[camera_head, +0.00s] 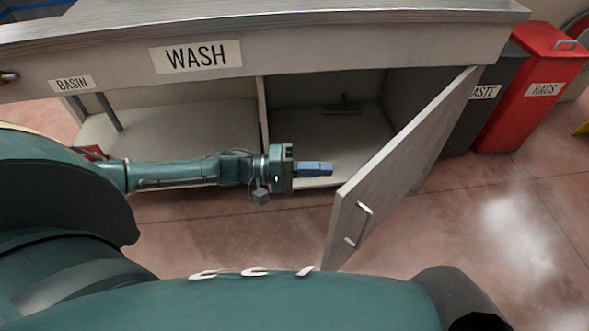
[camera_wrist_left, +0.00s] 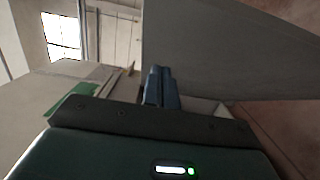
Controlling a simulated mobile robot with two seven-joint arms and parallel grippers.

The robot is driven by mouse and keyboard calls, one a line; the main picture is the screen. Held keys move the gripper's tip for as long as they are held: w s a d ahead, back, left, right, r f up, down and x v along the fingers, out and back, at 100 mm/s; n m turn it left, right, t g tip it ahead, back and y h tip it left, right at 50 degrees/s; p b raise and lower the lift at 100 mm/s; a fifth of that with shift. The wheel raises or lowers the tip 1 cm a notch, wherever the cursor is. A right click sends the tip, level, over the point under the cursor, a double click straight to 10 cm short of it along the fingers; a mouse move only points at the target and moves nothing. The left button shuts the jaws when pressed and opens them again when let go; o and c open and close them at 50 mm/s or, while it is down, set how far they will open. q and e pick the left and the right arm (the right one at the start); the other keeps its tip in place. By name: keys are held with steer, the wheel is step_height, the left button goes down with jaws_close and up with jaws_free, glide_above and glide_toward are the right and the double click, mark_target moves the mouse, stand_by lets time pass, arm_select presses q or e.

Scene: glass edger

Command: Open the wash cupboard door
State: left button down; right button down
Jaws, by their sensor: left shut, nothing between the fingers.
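The wash cupboard door (camera_head: 400,160) stands swung well out from the cupboard, hinged on its right side, with its handle (camera_head: 358,222) on the outer face near the free edge. The cupboard (camera_head: 360,128) under the WASH label is open to view. My left gripper (camera_head: 328,169) is shut and empty, in front of the opening, left of the door's inner face. Whether its fingertips touch the door cannot be told. In the left wrist view the shut fingers (camera_wrist_left: 161,88) point towards a grey panel (camera_wrist_left: 220,45), which appears to be the door. My right gripper is not in view.
The BASIN bay (camera_head: 160,118) is open at left, with a divider (camera_head: 262,115) between. A waste bin (camera_head: 480,100) and red rags bin (camera_head: 530,85) stand right of the door. The floor in front is clear.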

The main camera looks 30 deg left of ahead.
arm_select(q)
steer(key=shift+s+d, duration=0.3)
steer(key=shift+d, duration=0.75)
steer(key=shift+s+d, duration=0.25)
steer(key=shift+d, duration=0.8)
